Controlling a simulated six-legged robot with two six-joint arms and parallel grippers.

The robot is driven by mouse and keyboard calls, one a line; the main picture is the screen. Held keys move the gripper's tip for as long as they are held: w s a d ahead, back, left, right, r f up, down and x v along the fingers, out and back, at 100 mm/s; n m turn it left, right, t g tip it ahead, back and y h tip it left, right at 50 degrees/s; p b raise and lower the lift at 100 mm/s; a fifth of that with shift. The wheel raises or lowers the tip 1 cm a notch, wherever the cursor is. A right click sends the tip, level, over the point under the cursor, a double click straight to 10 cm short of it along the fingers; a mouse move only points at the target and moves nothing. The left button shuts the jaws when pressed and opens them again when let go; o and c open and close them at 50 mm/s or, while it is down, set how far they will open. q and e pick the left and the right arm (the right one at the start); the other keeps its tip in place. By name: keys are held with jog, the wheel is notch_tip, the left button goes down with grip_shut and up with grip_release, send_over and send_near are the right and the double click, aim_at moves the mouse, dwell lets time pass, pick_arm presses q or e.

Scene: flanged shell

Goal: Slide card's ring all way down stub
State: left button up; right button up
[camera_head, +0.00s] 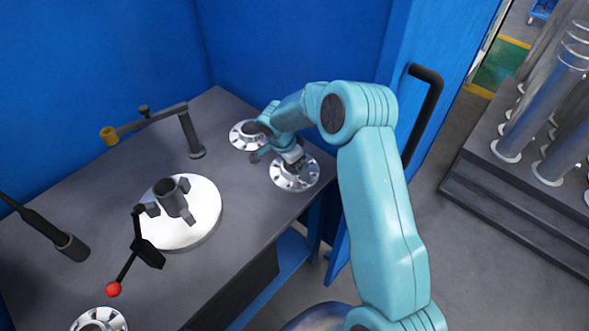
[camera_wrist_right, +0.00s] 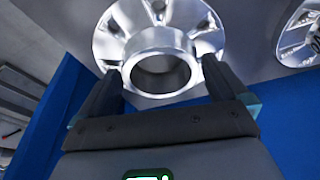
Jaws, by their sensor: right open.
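My right gripper (camera_head: 290,161) reaches in from the right over a silver flanged part (camera_head: 296,177) near the table's right edge. In the right wrist view my gripper (camera_wrist_right: 161,70) is open. Its two dark fingers stand on either side of the raised hub of the flanged part (camera_wrist_right: 158,42); I cannot tell whether they touch it. A short dark upright cylinder (camera_head: 172,198), perhaps the stub, stands on a white round plate (camera_head: 203,221) on the table. I see no card and no ring on a card. My left gripper is out of view.
A second flanged part (camera_head: 240,138) sits just left of my right gripper; another (camera_head: 98,320) is at the front. A black lever with red ball (camera_head: 113,289) stands beside the plate. A bent post (camera_head: 190,135) rises behind. Blue walls (camera_head: 110,60) close the back.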

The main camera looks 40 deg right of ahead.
jog(key=c, duration=1.7)
jog(key=shift+w+d, duration=0.1)
grip_shut()
jog(key=shift+r, duration=0.15)
